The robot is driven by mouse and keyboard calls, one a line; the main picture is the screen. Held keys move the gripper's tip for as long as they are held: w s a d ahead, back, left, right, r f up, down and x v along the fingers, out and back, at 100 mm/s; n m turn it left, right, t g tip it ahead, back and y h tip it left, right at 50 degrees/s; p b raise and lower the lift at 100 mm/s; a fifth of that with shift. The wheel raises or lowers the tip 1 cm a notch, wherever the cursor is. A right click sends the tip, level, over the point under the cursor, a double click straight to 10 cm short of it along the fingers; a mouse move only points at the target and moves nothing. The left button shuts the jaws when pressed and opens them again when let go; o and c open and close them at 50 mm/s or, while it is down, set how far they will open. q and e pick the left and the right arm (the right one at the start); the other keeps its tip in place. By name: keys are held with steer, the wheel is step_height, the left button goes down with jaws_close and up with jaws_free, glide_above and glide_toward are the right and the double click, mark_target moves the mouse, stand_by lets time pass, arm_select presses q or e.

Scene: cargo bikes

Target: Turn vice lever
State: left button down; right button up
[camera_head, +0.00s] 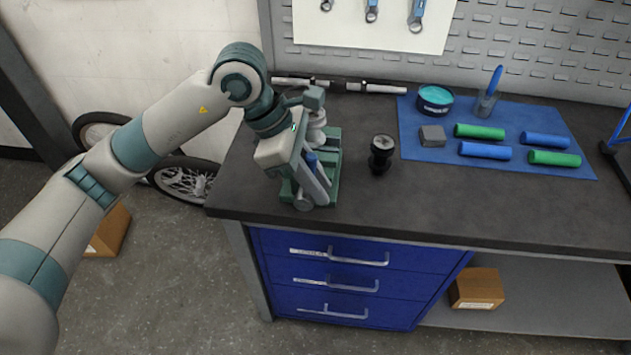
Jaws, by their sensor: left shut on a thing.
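A green vice (331,158) is mounted at the left end of the dark workbench, near its front left corner. My left gripper (306,198) reaches over the vice from the left, pointing down and toward the front edge. It is shut on the vice lever, which is mostly hidden behind the fingers and gripper body. A small blue part (311,160) shows between the gripper and the vice. My right gripper is not in view.
Right of the vice stands a black cylindrical part (381,154). A blue mat (415,143) holds green and blue grips, a grey block (433,136), a teal tin (435,100) and a cup. Blue drawers (345,270) are below. Wheels (186,180) lean at the wall.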

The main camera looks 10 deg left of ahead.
mark_target(301, 195)
arm_select(q)
steer(key=c, duration=1.8)
jaws_free()
steer(key=shift+o, duration=0.7)
steer(key=shift+d, duration=0.15)
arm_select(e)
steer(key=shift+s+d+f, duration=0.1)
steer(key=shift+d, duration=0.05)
